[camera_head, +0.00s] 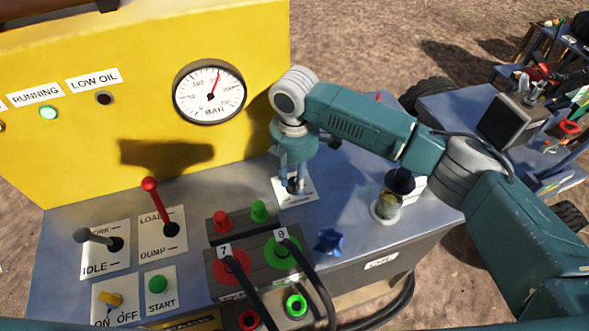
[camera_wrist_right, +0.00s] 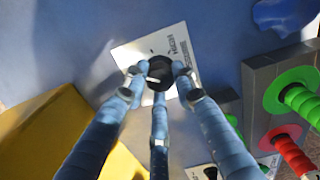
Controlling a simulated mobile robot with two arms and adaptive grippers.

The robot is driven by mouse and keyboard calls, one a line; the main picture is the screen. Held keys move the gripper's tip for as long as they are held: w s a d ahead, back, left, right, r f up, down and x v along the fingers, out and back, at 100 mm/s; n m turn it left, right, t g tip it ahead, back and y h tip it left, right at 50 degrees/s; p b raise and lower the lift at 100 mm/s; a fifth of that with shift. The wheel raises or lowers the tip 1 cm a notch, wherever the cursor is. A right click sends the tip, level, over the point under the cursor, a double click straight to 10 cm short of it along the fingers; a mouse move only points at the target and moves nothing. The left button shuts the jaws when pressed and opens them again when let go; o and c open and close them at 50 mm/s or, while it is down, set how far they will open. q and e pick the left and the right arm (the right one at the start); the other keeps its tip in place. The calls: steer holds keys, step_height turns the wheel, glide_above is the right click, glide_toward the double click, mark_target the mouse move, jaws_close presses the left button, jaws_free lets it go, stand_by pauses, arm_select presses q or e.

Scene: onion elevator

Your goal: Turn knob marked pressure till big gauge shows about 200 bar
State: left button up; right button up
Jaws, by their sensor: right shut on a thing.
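The big round gauge (camera_head: 209,93) marked BAR is on the yellow panel. Its red needle points up and slightly right; the small numbers at its tip are hard to read. The black knob (camera_wrist_right: 160,72) sits on a white label plate (camera_wrist_right: 142,53) in the right wrist view; I cannot read the lettering fully. My right gripper (camera_wrist_right: 159,78) points down with its fingers shut around the knob. In the head view the right gripper (camera_head: 296,188) hides most of the knob, over the plate (camera_head: 309,196). My left gripper is not in view.
Red lever (camera_head: 150,184) and grey lever (camera_head: 83,235) stand left on the console. The hose block (camera_head: 222,269) with red and green couplings is just in front of my gripper. A blue star-shaped knob (camera_head: 329,240) and a dark-topped filler (camera_head: 388,207) are to the right.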

mark_target(295, 181)
steer(key=m+p, duration=0.2)
steer(key=p, duration=0.1)
steer(key=m+p, duration=0.5)
steer(key=m, duration=0.1)
steer(key=shift+r+p, duration=0.25)
steer(key=shift+p, duration=0.15)
steer(key=shift+f+m+p, duration=0.15)
steer(key=shift+m+p, duration=1.2)
steer(key=shift+m, duration=0.55)
steer(key=o, duration=1.2)
steer(key=shift+c, duration=0.2)
step_height(295, 181, up, 12)
